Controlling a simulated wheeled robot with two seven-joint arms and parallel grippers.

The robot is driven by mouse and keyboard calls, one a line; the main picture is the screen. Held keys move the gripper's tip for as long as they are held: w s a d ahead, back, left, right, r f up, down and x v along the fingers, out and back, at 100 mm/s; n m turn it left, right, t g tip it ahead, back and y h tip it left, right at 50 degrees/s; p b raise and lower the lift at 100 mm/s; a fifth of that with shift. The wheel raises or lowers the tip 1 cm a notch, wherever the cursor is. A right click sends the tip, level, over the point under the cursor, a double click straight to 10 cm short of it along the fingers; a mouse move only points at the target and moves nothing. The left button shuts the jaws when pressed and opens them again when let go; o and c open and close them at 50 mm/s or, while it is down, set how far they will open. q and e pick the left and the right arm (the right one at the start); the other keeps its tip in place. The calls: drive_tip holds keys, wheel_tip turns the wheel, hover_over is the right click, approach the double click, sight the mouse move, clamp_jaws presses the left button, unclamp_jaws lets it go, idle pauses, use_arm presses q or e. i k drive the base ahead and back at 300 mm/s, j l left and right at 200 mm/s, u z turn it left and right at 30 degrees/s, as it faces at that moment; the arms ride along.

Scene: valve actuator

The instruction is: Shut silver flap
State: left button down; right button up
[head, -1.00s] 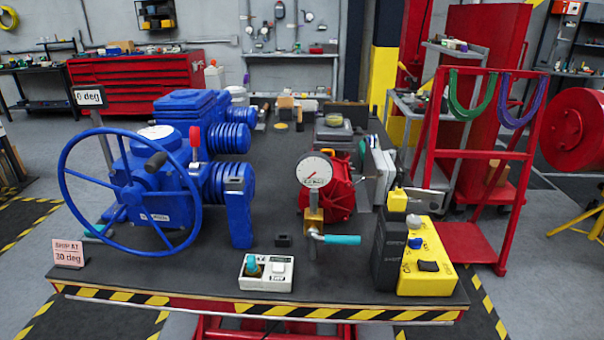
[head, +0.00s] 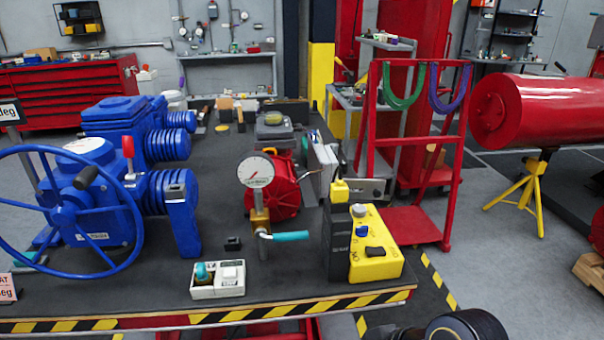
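A small silver piece (head: 176,192) sits at the top of an upright blue block (head: 185,228), in front of the blue ribbed cylinder of the valve actuator (head: 95,205). It may be the silver flap, but it is too small to tell whether it stands open or lies shut. Neither of my grippers is in view. A dark rounded part at the bottom right edge looks like part of my own arm; no fingers show on it.
A blue handwheel (head: 140,225) stands at the left. A gauge (head: 256,171) on a brass valve with a teal lever (head: 290,236), a white switch box (head: 218,279) and a yellow control box (head: 378,262) occupy the bench (head: 285,275). A red rack (head: 410,220) stands beyond its right side.

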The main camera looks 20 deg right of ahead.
sight(364, 189)
drive_tip(key=l, duration=0.5)
drive_tip(key=i+l, duration=0.15)
drive_tip(key=l, duration=0.35)
drive_tip(key=l+z, duration=0.1)
drive_tip(key=l, duration=0.4)
drive_tip(key=i+j, duration=0.25)
drive_tip(key=i, duration=0.2)
